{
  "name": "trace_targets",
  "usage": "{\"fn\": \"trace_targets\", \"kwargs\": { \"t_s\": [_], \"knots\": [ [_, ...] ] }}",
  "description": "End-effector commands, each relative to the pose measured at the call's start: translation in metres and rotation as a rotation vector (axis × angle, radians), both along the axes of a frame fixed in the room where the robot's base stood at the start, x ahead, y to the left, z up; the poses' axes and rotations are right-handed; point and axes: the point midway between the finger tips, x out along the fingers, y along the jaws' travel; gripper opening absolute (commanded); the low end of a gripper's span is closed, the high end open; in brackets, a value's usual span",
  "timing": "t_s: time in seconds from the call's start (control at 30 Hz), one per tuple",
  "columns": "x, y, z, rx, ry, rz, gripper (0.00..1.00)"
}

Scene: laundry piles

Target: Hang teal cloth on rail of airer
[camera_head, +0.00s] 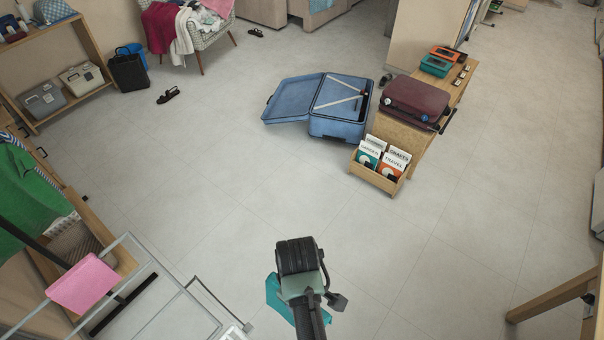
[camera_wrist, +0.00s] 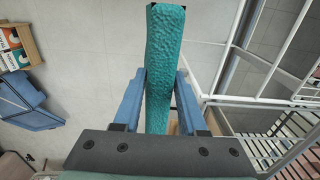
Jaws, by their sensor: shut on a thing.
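The teal cloth (camera_wrist: 165,60) hangs as a narrow folded strip between the two blue fingers of my gripper (camera_wrist: 158,85) in the wrist view. My gripper is shut on it. In the head view, part of the teal cloth (camera_head: 283,297) shows beside and below my wrist, and my arm hides the rest of it and the fingers. The airer (camera_head: 130,290) stands at the lower left in the head view, to the left of my gripper, with a pink cloth (camera_head: 83,284) over one rail. Its white rails (camera_wrist: 255,65) show on the right in the wrist view, apart from the cloth.
An open blue suitcase (camera_head: 338,122) lies on the floor ahead. A bench with a maroon suitcase (camera_head: 415,100) and a wooden box of books (camera_head: 377,180) stand to its right. A wooden leg (camera_head: 550,298) is at the lower right. The middle floor is clear.

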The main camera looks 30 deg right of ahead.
Motion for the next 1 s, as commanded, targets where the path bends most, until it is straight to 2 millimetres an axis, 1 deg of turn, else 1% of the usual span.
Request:
{"fn": "trace_targets", "kwargs": {
  "t_s": [0.1, 1.0],
  "knots": [
    [-0.003, 0.010, 0.001, 0.000, 0.000, 0.002, 0.00],
    [-0.026, 0.079, 0.000, 0.001, 0.000, 0.002, 0.00]
  ]
}}
